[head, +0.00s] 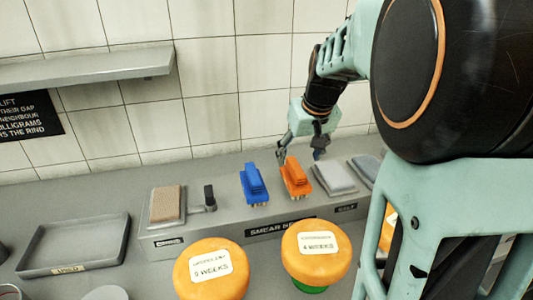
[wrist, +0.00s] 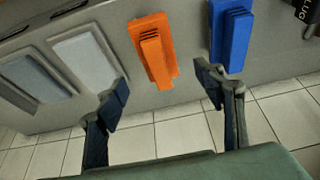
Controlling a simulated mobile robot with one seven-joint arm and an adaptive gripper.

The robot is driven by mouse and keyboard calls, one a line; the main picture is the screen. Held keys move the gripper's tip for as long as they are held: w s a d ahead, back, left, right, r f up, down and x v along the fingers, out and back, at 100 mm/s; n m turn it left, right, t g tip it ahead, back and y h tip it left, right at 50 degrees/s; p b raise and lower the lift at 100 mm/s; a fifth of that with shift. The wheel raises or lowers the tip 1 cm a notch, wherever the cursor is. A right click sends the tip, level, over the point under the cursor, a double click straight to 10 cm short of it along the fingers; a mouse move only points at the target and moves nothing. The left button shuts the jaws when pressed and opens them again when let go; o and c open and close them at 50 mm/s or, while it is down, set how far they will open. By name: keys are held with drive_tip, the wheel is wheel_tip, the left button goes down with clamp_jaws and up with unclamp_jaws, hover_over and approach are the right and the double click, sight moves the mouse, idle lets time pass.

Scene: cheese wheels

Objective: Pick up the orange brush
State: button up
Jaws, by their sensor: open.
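The orange brush (head: 295,177) lies bristles down on the grey raised ledge in the head view, between a blue brush and a grey pad. In the wrist view the orange brush (wrist: 153,50) is at upper middle, ahead of the fingers. My gripper (head: 300,150) is just above and behind the orange brush in the head view. In the wrist view my gripper (wrist: 163,92) is open, its dark fingers set wide to either side of the brush, with nothing between the tips. The brush's bristles are mostly hidden in the wrist view.
The blue brush (head: 254,184) stands close on the left of the orange one. Grey pads (head: 335,178) lie close on its right. A tan pad (head: 166,204) is farther left on the ledge. Orange cheese wheels (head: 316,252) stand in front. The tiled wall (head: 210,70) is behind.

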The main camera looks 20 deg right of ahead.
sight(297, 167)
drive_tip(key=x, duration=0.8)
drive_tip(key=shift+d+f, duration=0.1)
drive_tip(key=shift+d, duration=0.05)
drive_tip(key=c, duration=1.4)
